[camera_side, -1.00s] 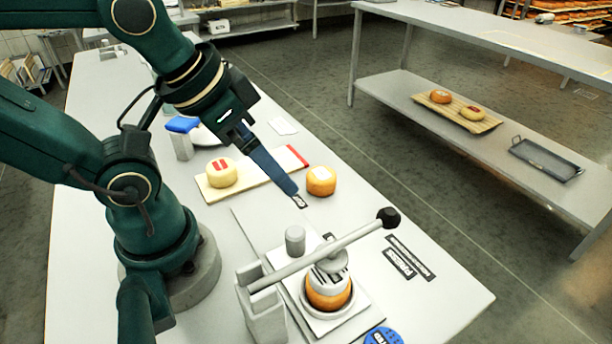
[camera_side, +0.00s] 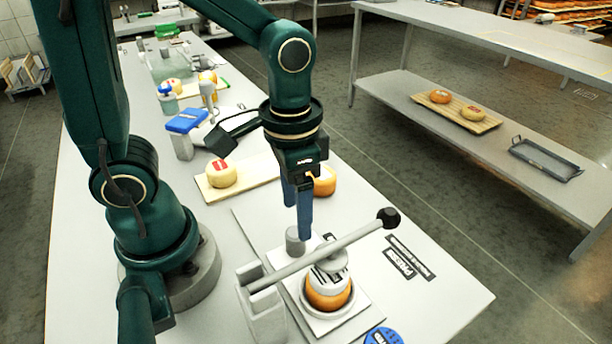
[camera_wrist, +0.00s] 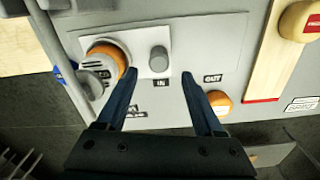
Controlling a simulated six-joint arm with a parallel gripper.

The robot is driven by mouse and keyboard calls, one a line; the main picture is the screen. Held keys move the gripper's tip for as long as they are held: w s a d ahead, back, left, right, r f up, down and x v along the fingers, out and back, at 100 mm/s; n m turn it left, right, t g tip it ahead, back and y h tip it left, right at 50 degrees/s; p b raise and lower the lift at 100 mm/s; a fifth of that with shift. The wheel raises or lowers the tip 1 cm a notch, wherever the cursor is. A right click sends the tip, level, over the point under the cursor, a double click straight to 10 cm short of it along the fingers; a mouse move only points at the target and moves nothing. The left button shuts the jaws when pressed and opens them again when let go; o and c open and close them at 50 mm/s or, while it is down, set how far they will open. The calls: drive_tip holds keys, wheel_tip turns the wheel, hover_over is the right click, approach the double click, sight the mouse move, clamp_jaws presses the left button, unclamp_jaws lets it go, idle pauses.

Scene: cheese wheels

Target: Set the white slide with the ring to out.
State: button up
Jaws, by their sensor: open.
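The white slide (camera_side: 318,325) lies on the press base, with a ring (camera_side: 305,303) around an orange cheese under the press head. In the wrist view, the slide (camera_wrist: 140,42) has a grey upright knob (camera_wrist: 158,58) beside the IN label (camera_wrist: 160,82). The OUT label (camera_wrist: 212,78) is farther right. The knob (camera_side: 295,240) stands at the far-left part of the slide in the side view. My gripper (camera_side: 298,222) is open and empty, pointing down near the knob. In the wrist view, its fingers (camera_wrist: 160,75) spread to either side of the knob; contact cannot be told.
The press lever (camera_side: 340,246) with its black ball end slants across above the slide. An orange cheese (camera_side: 325,181) stands behind my gripper, and a pale cheese (camera_side: 221,173) sits on a board (camera_side: 262,169). The table front right is mostly clear.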

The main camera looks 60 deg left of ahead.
sight(296, 231)
drive_tip(key=shift+s+f, duration=0.15)
drive_tip(key=shift+f, duration=2.65)
clamp_jaws()
